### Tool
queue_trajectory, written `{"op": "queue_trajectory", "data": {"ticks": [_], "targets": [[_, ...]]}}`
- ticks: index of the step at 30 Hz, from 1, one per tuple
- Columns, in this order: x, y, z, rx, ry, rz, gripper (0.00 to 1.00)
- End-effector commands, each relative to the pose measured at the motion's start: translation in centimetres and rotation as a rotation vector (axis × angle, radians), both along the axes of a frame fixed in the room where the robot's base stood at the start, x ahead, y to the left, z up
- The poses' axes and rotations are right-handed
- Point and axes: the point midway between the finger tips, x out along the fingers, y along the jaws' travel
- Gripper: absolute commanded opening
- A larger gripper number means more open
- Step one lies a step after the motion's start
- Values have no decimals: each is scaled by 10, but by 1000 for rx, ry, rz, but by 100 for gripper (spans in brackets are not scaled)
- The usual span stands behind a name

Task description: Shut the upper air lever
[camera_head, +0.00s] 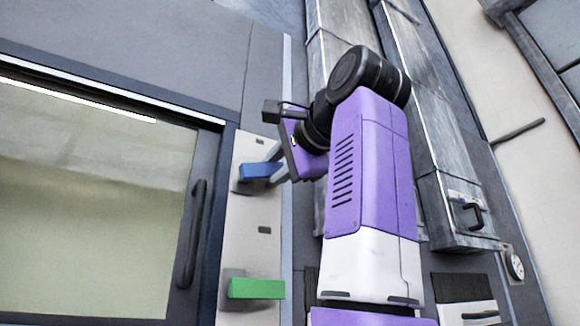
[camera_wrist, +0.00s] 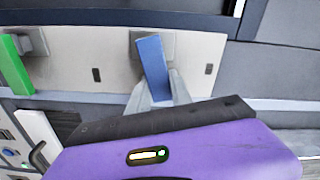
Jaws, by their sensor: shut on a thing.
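The upper lever is blue (camera_head: 258,172) and sits on a pale panel strip right of the tunnel's window in the head view. It points right from its grey mount, roughly level. In the wrist view the blue lever (camera_wrist: 151,58) slants slightly, with its free end between my fingers. My gripper (camera_head: 275,168) has come to the lever from the right and is shut on its outer part. In the wrist view my gripper (camera_wrist: 157,88) has one pale finger on each side of the blue bar. The fingers hide part of the lever's end in the head view.
A green lever (camera_head: 256,289) sits lower on the same panel (camera_head: 262,212); it also shows in the wrist view (camera_wrist: 14,66). A dark door handle (camera_head: 191,234) stands just left of the panel. Grey ducting with a black handle (camera_head: 467,214) is at right.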

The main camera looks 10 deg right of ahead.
Motion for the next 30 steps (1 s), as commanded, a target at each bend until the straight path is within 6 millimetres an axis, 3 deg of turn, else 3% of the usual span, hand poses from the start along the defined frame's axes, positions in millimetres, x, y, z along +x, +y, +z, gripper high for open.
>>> {"op": "queue_trajectory", "data": {"ticks": [12,30], "targets": [[1,-1,-12,232,75,-4,0],[1,-2,-15,287,94,-6,0]]}}
